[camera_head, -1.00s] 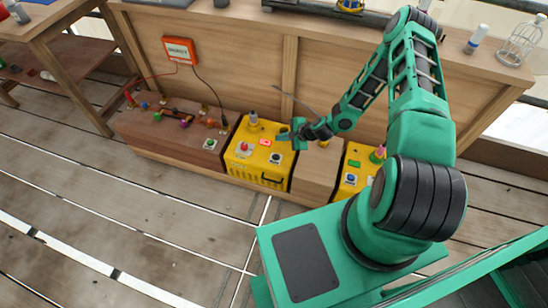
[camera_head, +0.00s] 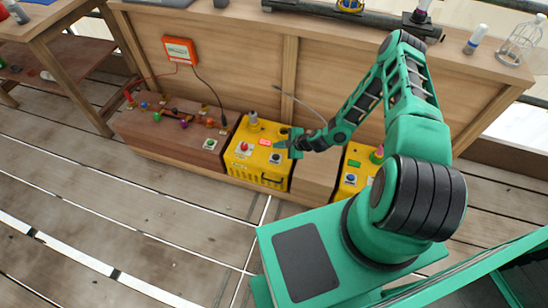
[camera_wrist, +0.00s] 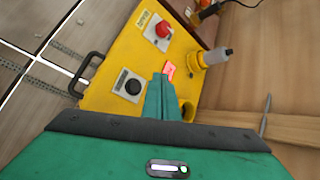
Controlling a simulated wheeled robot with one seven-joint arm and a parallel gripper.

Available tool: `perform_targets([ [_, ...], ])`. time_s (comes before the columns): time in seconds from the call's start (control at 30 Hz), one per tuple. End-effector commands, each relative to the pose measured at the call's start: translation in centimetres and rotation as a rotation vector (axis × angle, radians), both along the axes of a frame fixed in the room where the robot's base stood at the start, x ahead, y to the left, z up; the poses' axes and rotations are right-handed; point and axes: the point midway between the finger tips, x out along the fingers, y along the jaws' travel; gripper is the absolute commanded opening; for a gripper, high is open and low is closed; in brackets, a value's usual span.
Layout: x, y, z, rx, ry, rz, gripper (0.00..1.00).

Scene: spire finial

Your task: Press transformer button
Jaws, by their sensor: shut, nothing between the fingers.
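The transformer is a yellow box (camera_head: 262,164) low against the wooden wall; it fills the middle of the wrist view (camera_wrist: 110,62). On its top are a red button (camera_head: 244,146), also in the wrist view (camera_wrist: 162,29), and a black button (camera_head: 275,158) on a pale plate, also in the wrist view (camera_wrist: 133,86). A small lit red display (camera_wrist: 170,70) lies between them. My gripper (camera_head: 277,144) is shut and empty, above the box top. In the wrist view its fingertips (camera_wrist: 160,78) appear between the display and the black button; contact cannot be told.
A bottle-like terminal (camera_head: 253,121) stands at the box's back edge. A wooden block (camera_head: 314,176) separates it from a second yellow box (camera_head: 352,176) at right. A brown bench with a green button (camera_head: 210,143) is at left. An orange meter (camera_head: 180,50) hangs above.

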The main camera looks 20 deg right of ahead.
Motion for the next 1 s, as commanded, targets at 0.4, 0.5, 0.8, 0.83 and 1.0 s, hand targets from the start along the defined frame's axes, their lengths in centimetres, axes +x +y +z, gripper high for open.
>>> perform_targets([
  [0.4, -0.1, 0.0, -4.6, -0.001, 0.001, 0.0, 0.0],
  [0.5, 0.0, 0.0, -5.0, -0.001, 0.0, 0.0, 0.0],
  [0.8, 0.0, 0.0, -5.3, -0.001, 0.0, 0.0, 0.0],
  [0.83, 0.0, 0.0, -5.3, -0.001, 0.0, 0.0, 0.0],
  [1.0, 0.0, 0.0, -5.3, -0.001, 0.0, 0.0, 0.0],
])
